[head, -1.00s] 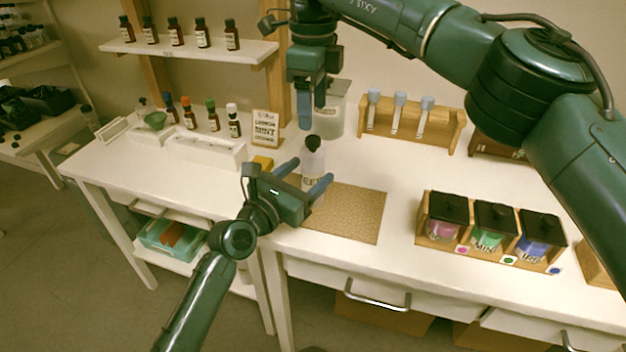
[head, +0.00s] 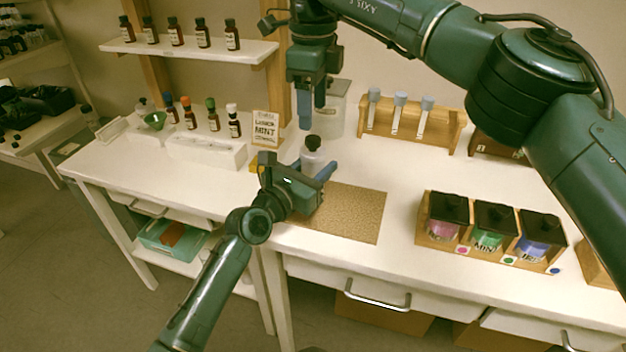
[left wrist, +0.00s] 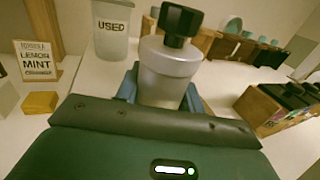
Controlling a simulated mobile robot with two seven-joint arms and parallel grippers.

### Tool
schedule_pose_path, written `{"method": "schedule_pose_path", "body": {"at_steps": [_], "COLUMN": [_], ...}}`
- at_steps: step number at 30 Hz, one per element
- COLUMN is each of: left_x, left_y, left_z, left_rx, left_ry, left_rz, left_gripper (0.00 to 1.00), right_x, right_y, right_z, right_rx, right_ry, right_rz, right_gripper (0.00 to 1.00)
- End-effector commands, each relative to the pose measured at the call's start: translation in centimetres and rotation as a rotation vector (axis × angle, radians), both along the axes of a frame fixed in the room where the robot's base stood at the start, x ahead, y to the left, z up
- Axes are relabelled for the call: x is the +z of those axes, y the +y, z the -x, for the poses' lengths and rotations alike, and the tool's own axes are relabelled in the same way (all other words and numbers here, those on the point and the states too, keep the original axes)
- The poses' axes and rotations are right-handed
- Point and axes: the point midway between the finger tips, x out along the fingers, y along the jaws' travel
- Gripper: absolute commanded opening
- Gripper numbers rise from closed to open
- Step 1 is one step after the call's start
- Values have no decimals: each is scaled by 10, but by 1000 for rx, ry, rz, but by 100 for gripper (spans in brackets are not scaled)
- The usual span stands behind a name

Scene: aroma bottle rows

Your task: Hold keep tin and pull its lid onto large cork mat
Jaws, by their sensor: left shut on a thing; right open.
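The keep tin (head: 312,158) is a pale grey, bottle-like container with a black-topped lid (head: 313,143). It stands upright at the back left of the large cork mat (head: 355,212). My left gripper (head: 302,173) is shut on its body from the front. The left wrist view shows the tin (left wrist: 165,72) between the blue fingers, with the black lid knob (left wrist: 180,22) above them. My right gripper (head: 312,107) is open and empty, pointing down above the lid. The tin's base and the mat's back left corner are hidden.
A clear container marked USED (left wrist: 112,32) stands behind the tin. A Lemon Mint sign (head: 265,128) and a yellow block (left wrist: 40,103) are at left. A wooden rack of labelled jars (head: 490,232) stands right of the mat. The mat's right part is clear.

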Motion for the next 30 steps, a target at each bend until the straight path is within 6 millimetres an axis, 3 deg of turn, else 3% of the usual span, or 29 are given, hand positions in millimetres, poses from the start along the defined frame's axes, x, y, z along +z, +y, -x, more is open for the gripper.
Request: {"method": "schedule_pose_path", "body": {"at_steps": [12, 17, 20, 25, 30], "left_x": [0, 0, 0, 0, 0], "left_y": [0, 0, 0, 0, 0], "left_z": [0, 0, 0, 0, 0], "left_rx": [0, 0, 0, 0, 0], "left_ry": [0, 1, 1, 1, 1], "left_rz": [0, -1, -1, -1, -1], "left_gripper": [0, 0, 0, 0, 0], "right_x": [0, -1, -4, -8, 2], "right_y": [0, 0, 0, 2, -2], "right_z": [0, 1, 4, 16, 28], "right_rx": [0, -7, -42, -192, -413], "right_ry": [0, 0, -5, -41, -125], "right_rz": [0, -1, -5, -34, -113], "right_gripper": [61, 70, 70, 70, 70]}}
